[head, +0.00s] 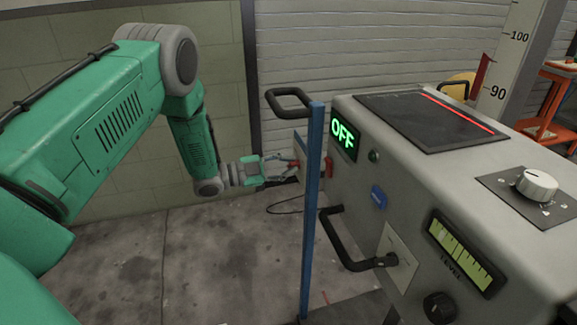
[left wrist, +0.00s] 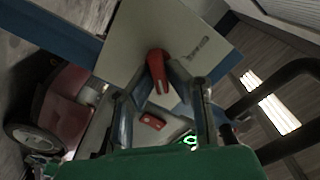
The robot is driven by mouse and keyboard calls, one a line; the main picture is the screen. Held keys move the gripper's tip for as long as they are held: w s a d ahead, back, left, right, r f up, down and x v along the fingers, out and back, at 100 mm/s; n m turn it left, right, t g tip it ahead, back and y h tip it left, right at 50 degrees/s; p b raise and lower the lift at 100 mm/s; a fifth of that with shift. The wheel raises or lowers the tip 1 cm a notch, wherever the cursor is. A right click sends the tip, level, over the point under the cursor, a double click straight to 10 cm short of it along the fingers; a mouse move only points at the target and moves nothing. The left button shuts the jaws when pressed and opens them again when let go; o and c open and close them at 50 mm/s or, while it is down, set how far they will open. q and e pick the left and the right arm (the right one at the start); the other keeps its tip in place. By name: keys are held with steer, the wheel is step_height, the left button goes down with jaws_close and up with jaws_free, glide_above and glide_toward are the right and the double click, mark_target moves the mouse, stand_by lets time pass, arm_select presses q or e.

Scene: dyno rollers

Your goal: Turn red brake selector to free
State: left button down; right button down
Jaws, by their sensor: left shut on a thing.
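The red brake selector (left wrist: 157,66) is a red lever knob on a pale plate (left wrist: 125,45) in the left wrist view. Dark lettering on the plate beside it is too small to read. In the head view only a small red bit of the selector (head: 294,164) shows, left of the blue post. My left gripper (head: 284,168) reaches in from the left, its fingers at the selector. In the left wrist view my left gripper (left wrist: 162,86) has one finger on each side of the lever, shut on it. My right gripper is not in view.
A blue post (head: 313,215) stands just right of my left gripper. A grey console (head: 400,160) fills the right, with a lit green OFF display (head: 343,135), black handle (head: 345,250) and white dial (head: 537,185). Bare floor (head: 200,260) lies below the arm.

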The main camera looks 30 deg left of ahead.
arm_select(q)
steer(key=shift+d+f, duration=0.1)
steer(key=shift+f, duration=0.2)
steer(key=c, duration=1.6)
jaws_free()
steer(key=shift+a, duration=0.2)
steer(key=v, duration=1.2)
steer(key=shift+w, duration=0.15)
